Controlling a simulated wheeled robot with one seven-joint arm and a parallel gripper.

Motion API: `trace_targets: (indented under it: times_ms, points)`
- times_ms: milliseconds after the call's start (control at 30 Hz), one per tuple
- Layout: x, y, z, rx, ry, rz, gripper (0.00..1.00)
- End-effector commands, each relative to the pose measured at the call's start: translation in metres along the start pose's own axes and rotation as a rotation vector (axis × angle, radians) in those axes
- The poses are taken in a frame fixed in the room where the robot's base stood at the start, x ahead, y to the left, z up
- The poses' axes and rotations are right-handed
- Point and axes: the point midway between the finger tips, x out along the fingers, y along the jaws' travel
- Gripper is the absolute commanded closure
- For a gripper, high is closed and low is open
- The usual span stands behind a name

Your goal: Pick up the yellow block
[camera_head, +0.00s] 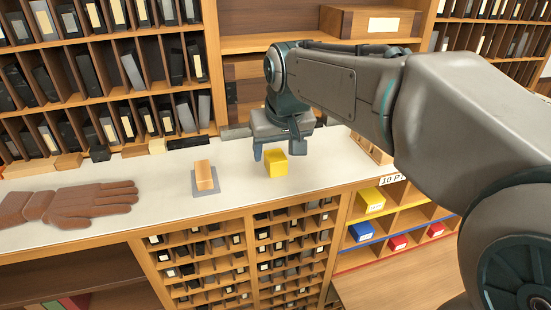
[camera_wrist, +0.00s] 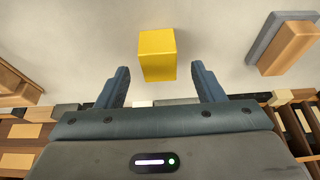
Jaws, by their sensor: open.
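My gripper (camera_wrist: 160,75) is open and empty there, with clear space between each finger and the block.
A wooden block on a grey plate (camera_head: 199,191) lies left of the yellow block; its wooden block (camera_wrist: 293,47) also shows in the wrist view. A brown glove (camera_head: 85,206) lies farther left. Shelves of dark type blocks rise behind. Bare counter surrounds the yellow block.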

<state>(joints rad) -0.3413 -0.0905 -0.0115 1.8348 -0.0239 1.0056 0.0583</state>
Motion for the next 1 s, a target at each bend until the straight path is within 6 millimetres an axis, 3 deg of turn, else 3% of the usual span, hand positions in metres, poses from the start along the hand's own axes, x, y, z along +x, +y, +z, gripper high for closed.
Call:
trace_targets:
  times_ms: [200,467,633,667,1000]
  points:
    - [0.026,0.001,0.0,0.0,-0.002,0.0,0.38]
    - [0.03,0.001,0.0,0.0,0.001,0.0,0.38]
    - [0.03,0.001,0.0,0.0,0.001,0.0,0.83]
    - [0.03,0.001,0.0,0.0,0.001,0.0,0.87]
    - [0.028,0.001,-0.001,0.0,0.002,0.0,0.87]
